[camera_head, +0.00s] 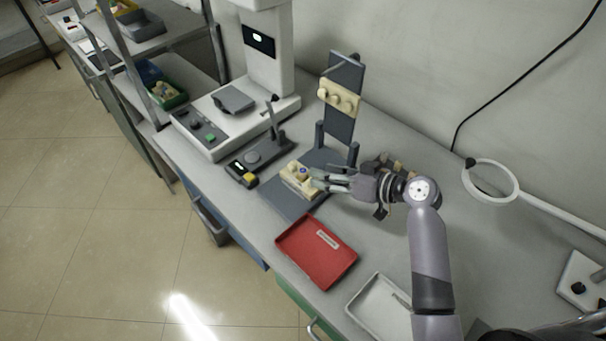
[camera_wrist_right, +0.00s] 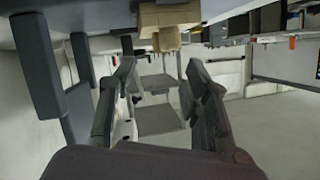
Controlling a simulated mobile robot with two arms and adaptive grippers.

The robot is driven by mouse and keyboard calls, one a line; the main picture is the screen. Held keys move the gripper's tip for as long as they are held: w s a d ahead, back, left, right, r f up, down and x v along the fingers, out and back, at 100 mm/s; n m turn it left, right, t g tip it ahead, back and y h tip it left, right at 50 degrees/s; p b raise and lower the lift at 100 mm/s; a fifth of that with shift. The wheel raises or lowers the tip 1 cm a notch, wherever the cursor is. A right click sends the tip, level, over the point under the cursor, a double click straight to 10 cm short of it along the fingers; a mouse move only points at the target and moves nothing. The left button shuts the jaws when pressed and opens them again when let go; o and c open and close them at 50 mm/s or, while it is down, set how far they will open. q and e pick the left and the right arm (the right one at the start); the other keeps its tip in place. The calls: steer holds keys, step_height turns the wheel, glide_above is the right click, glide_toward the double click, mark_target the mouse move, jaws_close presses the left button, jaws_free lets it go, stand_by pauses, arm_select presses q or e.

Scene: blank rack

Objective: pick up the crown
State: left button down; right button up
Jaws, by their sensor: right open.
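A cream block (camera_head: 297,181) sits on a dark grey base plate (camera_head: 283,207) in the head view, with a small bluish spot on top. I cannot clearly tell a separate crown there. My right gripper (camera_head: 318,181) reaches in from the right, its fingertips close beside the block. In the right wrist view, which looks upside down, the open fingers (camera_wrist_right: 153,80) hold nothing between them. A cream block (camera_wrist_right: 170,16) with a smaller cream piece (camera_wrist_right: 167,40) shows beyond the fingertips. Whether the fingers touch the block is unclear. My left gripper is not seen.
A dark upright stand (camera_head: 345,120) with a cream holder (camera_head: 338,98) rises behind the block. A red tray (camera_head: 300,250) and a pale tray (camera_head: 372,318) lie in front. A black device (camera_head: 262,158) and a white machine (camera_head: 215,140) stand left. A ring lamp (camera_head: 514,180) is right.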

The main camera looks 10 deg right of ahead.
mark_target(307, 173)
steer(key=shift+w+a+f, duration=0.15)
steer(key=shift+w+a, duration=0.05)
steer(key=shift+w+a+f, duration=0.1)
steer(key=shift+a, duration=0.1)
steer(key=b+x, duration=0.1)
steer(key=x, duration=0.1)
steer(key=b+x, duration=0.1)
steer(key=x, duration=0.1)
steer(key=shift+w+a+f, duration=0.15)
steer(key=shift+a+f, duration=0.15)
steer(key=shift+f, duration=0.1)
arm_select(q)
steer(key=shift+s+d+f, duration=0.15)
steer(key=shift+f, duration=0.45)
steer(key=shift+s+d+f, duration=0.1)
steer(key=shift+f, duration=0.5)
arm_select(e)
steer(key=shift+c, duration=0.4)
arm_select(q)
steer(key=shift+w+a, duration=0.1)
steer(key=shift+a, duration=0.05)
arm_select(e)
steer(key=c, duration=0.7)
